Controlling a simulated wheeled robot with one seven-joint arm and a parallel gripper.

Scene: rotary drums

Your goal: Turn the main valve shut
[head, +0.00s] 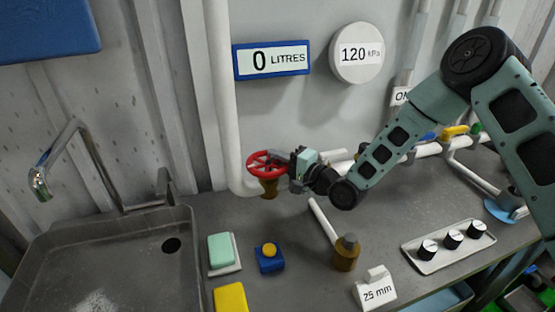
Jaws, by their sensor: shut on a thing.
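The main valve has a red handwheel (262,160) with spokes, on a brass body (269,187) at the lower end of the white vertical pipe (222,90). My gripper (281,158) reaches in from the right and is shut on the right side of the red wheel's rim. The fingers hide part of that rim. How far the wheel is turned cannot be told from this view. A blue-framed display (271,61) above reads 0 LITRES. A round white gauge (357,53) reads 120 kPa.
A sink (110,255) with a tap (60,165) is at left. A green sponge (221,249), a blue box with a yellow button (269,259), a brass fitting (346,253), a 25 mm sign (376,290) and a knob panel (450,245) stand on the counter.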

